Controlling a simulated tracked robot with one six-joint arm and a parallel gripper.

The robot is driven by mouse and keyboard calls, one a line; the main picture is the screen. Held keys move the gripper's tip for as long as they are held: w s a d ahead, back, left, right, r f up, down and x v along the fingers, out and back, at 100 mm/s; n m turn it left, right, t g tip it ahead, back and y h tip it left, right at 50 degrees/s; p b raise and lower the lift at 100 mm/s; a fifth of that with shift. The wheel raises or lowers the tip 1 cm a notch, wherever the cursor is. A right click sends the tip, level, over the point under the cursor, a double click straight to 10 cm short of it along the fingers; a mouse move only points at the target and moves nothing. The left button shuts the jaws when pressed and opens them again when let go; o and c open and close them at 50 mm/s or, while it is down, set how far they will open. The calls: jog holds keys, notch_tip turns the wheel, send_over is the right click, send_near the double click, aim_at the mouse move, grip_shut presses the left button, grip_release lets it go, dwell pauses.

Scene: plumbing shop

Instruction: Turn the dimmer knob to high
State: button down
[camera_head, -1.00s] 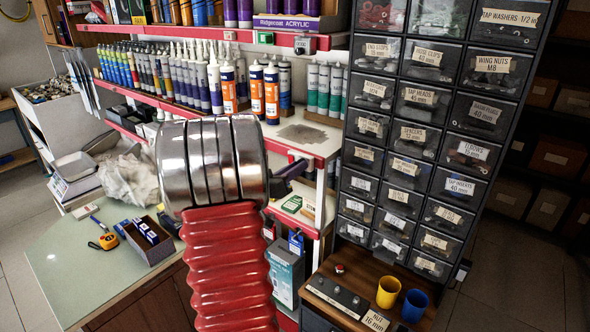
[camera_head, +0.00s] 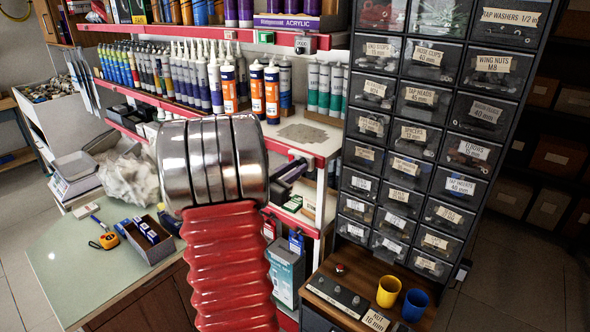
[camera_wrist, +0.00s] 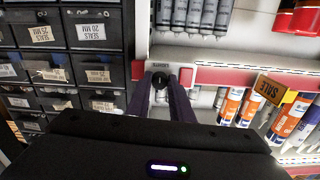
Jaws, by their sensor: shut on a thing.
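The dimmer knob (camera_wrist: 157,78) is a small dark round knob on a pale plate (camera_wrist: 160,64) fixed to a red shelf edge, in the wrist view. My gripper (camera_wrist: 159,86) has its two dark fingers on either side of the knob and is shut on it. In the head view my gripper (camera_head: 291,172) shows as a dark shape behind my arm, at the middle shelf's edge. The knob cannot be made out there. Its pointer and setting are too small to read.
The black drawer cabinet (camera_head: 412,140) stands close to the right of my gripper. Orange and white tubes (camera_head: 271,92) stand on the shelf, with a yellow sale sign (camera_wrist: 277,89) near them. A wooden bench with yellow and blue cups (camera_head: 389,291) lies below.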

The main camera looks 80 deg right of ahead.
jog(key=shift+s+f, duration=0.1)
jog(key=shift+f, duration=0.1)
jog(key=c, duration=1.9)
grip_release()
jog(key=shift+o, duration=0.2)
jog(key=shift+r, duration=0.1)
jog(key=shift+a, duration=0.1)
jog(key=v, duration=1.3)
jog(key=shift+w+a, duration=0.25)
